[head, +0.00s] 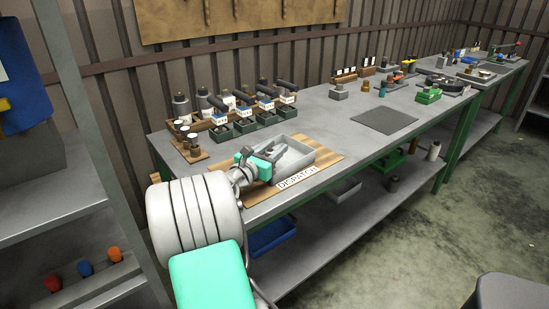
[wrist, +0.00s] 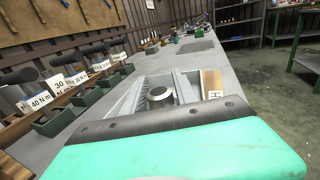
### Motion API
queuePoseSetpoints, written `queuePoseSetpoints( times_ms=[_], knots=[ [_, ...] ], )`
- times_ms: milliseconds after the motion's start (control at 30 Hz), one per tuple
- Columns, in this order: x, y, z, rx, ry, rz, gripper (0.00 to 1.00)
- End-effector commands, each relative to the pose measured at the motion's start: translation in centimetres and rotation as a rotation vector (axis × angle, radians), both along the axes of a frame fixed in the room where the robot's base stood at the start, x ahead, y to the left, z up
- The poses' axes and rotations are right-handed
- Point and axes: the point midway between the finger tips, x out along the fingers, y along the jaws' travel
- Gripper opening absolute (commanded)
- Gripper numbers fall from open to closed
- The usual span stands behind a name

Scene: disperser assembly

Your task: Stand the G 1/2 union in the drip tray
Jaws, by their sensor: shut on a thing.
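The drip tray, a grey open tray (head: 300,158), sits on a wooden board at the near end of the bench. My gripper (head: 279,150) is at the tray, its fingers over or inside it. In the wrist view the dark edge of my gripper (wrist: 175,120) crosses the picture. A round metal piece, apparently the union (wrist: 187,91), shows just beyond that edge, within the tray walls. My gripper is shut on it. Its lower part is hidden, so I cannot tell whether it touches the tray floor.
The wooden board (head: 327,161) bears a DISPATCH label (head: 297,177). Torque tools in green holders with Nm labels (head: 245,118) stand behind the tray. A small wooden stand with capped parts (head: 190,148) is at the left. A dark mat (head: 385,120) lies further right, with bare bench between.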

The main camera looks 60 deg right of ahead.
Motion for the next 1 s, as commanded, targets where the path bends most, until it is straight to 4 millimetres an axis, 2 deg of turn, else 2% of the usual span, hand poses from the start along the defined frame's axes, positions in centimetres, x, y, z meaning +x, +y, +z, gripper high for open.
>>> queuePoseSetpoints(
  times_ms=[33, 100, 433, 467, 700, 1000],
  knots=[
    [0.03, 0.06, -1.54, 0.001, 0.002, 0.001, 0.00],
    [0.03, 0.07, -2.10, -0.001, 0.001, 0.001, 0.00],
    [0.03, 0.10, -2.27, 0.000, 0.001, 0.001, 0.00],
    [0.04, 0.11, -2.33, 0.000, 0.001, 0.001, 0.36],
    [0.03, 0.11, -2.30, 0.000, 0.001, 0.001, 0.55],
    [0.02, 0.12, -1.91, -0.001, -0.001, 0.000, 0.56]
  ],
)
